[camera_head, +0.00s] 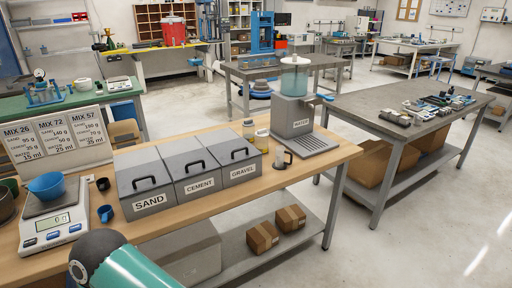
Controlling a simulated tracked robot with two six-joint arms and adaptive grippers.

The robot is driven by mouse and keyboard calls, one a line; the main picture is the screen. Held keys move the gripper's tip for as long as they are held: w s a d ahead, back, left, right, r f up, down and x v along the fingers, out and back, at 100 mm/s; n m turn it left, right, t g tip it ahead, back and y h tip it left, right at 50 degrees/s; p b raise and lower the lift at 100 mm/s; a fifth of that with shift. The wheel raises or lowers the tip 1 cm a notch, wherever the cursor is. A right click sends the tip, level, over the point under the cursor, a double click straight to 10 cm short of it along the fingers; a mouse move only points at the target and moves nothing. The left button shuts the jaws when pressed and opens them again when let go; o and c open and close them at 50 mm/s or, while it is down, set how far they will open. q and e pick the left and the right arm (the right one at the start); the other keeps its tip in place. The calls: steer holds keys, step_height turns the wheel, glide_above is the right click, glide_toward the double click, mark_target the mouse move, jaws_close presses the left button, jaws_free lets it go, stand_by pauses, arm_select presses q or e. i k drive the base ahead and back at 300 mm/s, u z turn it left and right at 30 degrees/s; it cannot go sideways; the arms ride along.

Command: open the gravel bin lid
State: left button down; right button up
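The gravel bin (241,173) is a grey box with a white GRAVEL label, the rightmost of three bins in a row on the wooden bench. Its grey lid (219,149) is down and closed, with a black handle (240,152) on top. None of my grippers shows in the head view. Only a teal and dark grey part of my arm shows at the bottom left, well apart from the gravel bin.
The cement bin (199,185) and sand bin (150,201) stand left of it, lids closed. A scale (55,221) with a blue bowl (47,185) is at left.

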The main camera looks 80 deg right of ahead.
mark_target(233, 146)
steer(key=z, duration=1.8)
steer(key=i, duration=0.85)
steer(key=u, duration=0.05)
steer(key=k, duration=0.7)
steer(key=z, duration=0.25)
steer(key=i, duration=0.8)
steer(key=u, duration=0.1)
